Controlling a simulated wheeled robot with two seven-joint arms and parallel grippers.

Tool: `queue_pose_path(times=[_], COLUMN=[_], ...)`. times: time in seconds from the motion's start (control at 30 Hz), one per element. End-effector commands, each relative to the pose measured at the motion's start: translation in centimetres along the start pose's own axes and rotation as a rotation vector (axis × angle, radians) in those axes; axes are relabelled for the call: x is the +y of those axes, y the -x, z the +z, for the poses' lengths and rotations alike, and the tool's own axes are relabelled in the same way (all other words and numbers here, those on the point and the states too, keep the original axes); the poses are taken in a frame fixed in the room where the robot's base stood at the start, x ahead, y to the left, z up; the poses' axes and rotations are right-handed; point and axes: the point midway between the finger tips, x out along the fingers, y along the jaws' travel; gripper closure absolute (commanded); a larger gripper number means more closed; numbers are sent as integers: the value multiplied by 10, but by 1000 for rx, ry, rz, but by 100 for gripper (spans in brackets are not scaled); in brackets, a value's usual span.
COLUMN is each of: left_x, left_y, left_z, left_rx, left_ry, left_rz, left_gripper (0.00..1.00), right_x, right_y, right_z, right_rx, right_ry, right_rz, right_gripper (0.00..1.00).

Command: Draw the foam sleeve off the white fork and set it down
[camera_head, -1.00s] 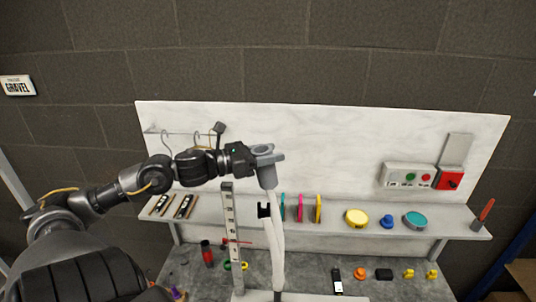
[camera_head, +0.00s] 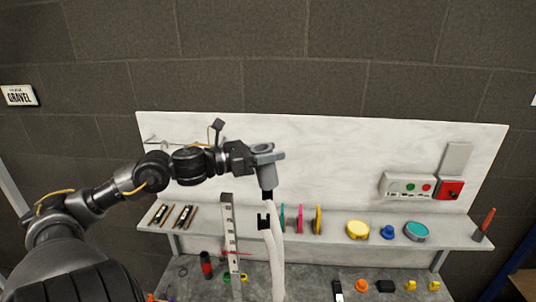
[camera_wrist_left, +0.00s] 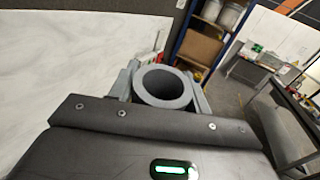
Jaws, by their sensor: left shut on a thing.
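My left gripper (camera_head: 252,156) is shut on the grey foam sleeve (camera_head: 268,178), a hollow tube held roughly upright. The left wrist view shows its round open upper end (camera_wrist_left: 164,87) between the fingers; the bore looks empty as far down as I can see. The white fork (camera_head: 276,250) stands below, its slim legs rising from the bench. A dark end shows right under the sleeve's lower rim, above the white leg; I cannot tell whether it is still inside. A black bracket (camera_head: 264,220) sits on the fork's left side. My right gripper is not in view.
A white perforated post (camera_head: 229,235) stands left of the fork. Behind, a shelf (camera_head: 335,236) carries coloured panels, a yellow disc (camera_head: 357,230) and a teal disc (camera_head: 417,231). A control box (camera_head: 408,186) hangs on the white backboard. Small parts lie on the bench.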

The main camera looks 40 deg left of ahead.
Motion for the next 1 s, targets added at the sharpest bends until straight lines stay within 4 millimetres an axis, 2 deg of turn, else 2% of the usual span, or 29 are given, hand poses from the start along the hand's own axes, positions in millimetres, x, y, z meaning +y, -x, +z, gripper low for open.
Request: queue_pose_path(times=[0.27,1.0], left_x=[0,-2], left_y=[0,-1], left_z=[2,32], left_rx=[-1,0], left_ry=[-1,-2], left_rz=[0,0], left_gripper=[77,77], right_x=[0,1], right_y=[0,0], right_z=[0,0], right_rx=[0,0], right_ry=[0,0], right_rz=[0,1], right_gripper=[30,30])
